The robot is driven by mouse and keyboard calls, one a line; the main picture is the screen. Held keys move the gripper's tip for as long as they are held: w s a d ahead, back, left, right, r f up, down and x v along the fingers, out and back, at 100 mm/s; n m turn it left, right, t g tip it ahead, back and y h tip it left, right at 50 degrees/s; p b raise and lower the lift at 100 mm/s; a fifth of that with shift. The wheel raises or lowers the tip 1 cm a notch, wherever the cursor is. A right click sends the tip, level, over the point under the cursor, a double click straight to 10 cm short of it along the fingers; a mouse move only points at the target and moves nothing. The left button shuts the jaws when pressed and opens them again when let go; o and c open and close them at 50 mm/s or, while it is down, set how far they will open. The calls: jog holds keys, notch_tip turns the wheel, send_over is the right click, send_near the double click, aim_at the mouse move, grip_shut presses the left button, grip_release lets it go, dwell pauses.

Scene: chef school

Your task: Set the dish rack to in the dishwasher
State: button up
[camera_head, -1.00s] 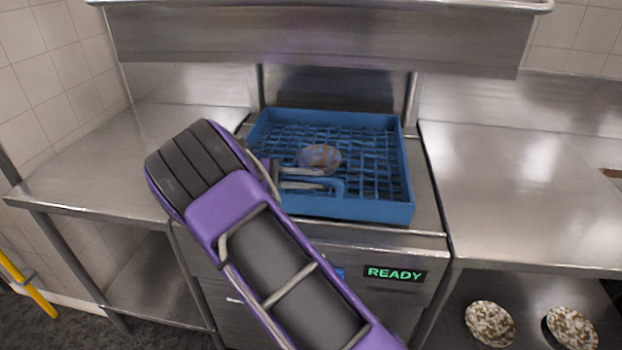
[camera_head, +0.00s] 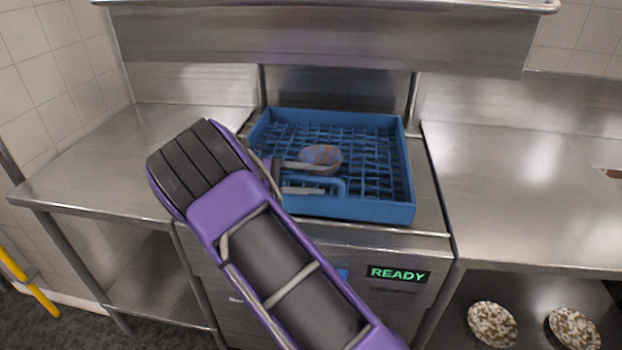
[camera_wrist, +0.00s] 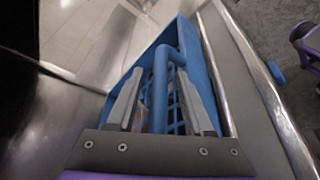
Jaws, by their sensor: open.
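The blue dish rack (camera_head: 395,165) sits in the open dishwasher (camera_head: 350,262), under its raised hood (camera_head: 320,45). A brown and grey patterned bowl (camera_head: 320,155) lies in the rack. My gripper (camera_head: 335,177) is at the rack's front left. In the wrist view my gripper (camera_wrist: 160,105) is open, with its two fingers on either side of the rack's blue handle (camera_wrist: 160,88). The fingers look apart from the handle. My forearm hides the rack's front left corner in the head view.
Steel counters stand at the left (camera_head: 110,165) and right (camera_head: 520,190), both bare where seen. A green READY display (camera_head: 398,274) is on the dishwasher's front. Two speckled plates (camera_head: 492,324) are on a low shelf at the right.

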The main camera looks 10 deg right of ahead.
jog(key=shift+a, duration=0.15)
jog(key=w+v, duration=0.1)
jog(key=v, duration=1.6)
jog(key=shift+s, duration=0.5)
jog(key=shift+r, duration=0.1)
